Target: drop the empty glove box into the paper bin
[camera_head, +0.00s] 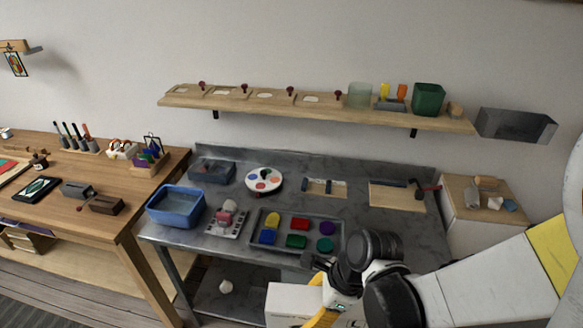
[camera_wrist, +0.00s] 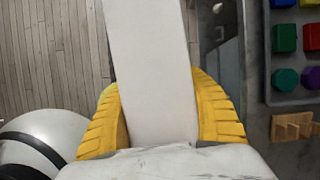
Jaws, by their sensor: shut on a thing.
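A plain white box, which looks like the glove box, is held by my gripper (camera_wrist: 153,90). In the wrist view the box (camera_wrist: 150,50) stands between the two yellow fingers, which press on its sides. In the head view the white box (camera_head: 290,303) shows at the bottom edge, in front of the grey bench, partly cut off. My gripper (camera_head: 318,305) is beside it, mostly hidden by my own wrist. The inside of the box is not visible. I cannot make out a paper bin in either view.
The grey bench (camera_head: 385,222) carries a blue tub (camera_head: 176,209), a tray (camera_head: 262,243) of coloured blocks and a paint palette (camera_head: 264,179). A wooden table (camera_head: 120,195) stands left. A wall shelf (camera_head: 300,106) runs above.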

